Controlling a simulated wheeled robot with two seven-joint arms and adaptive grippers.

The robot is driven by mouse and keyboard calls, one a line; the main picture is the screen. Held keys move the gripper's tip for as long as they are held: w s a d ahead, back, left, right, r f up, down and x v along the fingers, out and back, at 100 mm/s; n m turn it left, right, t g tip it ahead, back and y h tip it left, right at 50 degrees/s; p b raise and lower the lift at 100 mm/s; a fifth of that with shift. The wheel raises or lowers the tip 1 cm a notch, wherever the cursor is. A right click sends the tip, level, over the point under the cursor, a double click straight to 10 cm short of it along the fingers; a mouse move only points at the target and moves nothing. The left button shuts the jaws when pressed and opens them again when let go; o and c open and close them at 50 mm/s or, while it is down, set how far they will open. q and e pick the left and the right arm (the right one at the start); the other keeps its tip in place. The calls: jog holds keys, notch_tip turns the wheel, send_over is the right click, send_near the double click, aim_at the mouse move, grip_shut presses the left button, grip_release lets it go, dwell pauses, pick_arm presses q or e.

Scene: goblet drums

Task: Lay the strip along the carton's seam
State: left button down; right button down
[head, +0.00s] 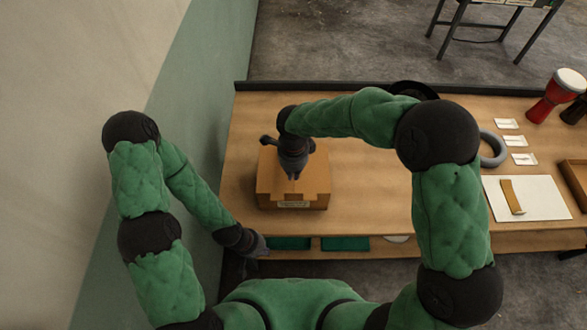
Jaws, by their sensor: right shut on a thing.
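The brown carton (265,188) stands on the left part of the wooden table, with a small pale label on its front side. My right gripper (293,174) points down over the middle of the carton's top, at or just above it. It is shut on what is probably the strip, which the gripper hides almost wholly. The seam under it is hidden too. My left gripper (260,246) is low by the table's front edge, left of and nearer than the carton, apart from it. Its fingers are too small and dark to tell open from shut.
On the table's right are a grey ring (494,149), several small white cards (516,141), a white board (548,197) with a tan piece (512,196), and a red goblet drum (553,96). Green items (345,243) sit below the front edge. Bare wood (375,190) lies right of the carton.

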aim_at(293, 187)
jog(key=shift+f+b, duration=0.55)
jog(key=shift+f, duration=1.1)
jog(key=shift+f+b, duration=0.65)
jog(key=shift+b, duration=0.1)
jog(key=shift+f+b, duration=0.6)
jog(key=c, duration=1.3)
grip_release()
notch_tip(293, 187, up, 12)
